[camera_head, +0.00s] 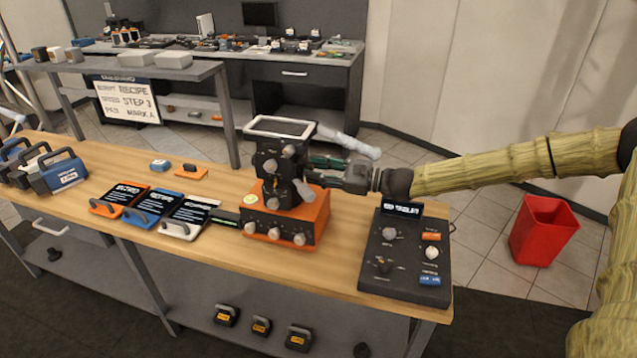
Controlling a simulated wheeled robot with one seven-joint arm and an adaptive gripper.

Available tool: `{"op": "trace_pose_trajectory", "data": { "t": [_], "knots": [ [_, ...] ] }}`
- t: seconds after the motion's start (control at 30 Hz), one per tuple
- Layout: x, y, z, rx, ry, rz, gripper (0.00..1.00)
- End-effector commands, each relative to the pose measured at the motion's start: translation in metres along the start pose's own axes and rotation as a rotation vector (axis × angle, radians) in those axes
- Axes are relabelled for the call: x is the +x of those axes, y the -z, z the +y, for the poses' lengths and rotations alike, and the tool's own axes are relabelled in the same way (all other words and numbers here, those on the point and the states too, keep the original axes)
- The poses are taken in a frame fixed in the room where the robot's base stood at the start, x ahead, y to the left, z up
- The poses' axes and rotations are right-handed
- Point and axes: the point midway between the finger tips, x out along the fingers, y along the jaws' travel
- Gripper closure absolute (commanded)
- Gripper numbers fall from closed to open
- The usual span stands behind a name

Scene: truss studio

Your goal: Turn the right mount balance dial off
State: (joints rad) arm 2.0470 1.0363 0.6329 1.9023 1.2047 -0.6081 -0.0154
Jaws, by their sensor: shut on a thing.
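The mount is a black head (277,168) with several grey knobs and a white-framed plate on top. It stands on an orange box (284,222) with a row of pale knobs along its front, on the wooden bench. My gripper (312,166) reaches in from the right and is shut at the right side of the black head. Its fingers are closed on the right balance dial there, which they mostly hide. How far the dial is turned cannot be seen.
A black control panel (404,252) with switches and a small display stands to the right on the bench (150,230). Three tilted cards with handles (154,209) lie left of the mount. A red bin (543,231) stands on the floor at right.

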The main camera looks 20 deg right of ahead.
Motion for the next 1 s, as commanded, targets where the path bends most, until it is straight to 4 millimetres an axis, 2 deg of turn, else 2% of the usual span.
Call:
{"op": "trace_pose_trajectory", "data": {
  "t": [0.07,1.0],
  "knots": [
    [-0.0001,0.0056,0.0020,-0.055,0.002,-0.003,0.91],
    [-0.0001,0.0057,0.0039,-0.685,0.003,-0.002,0.91]
  ]
}}
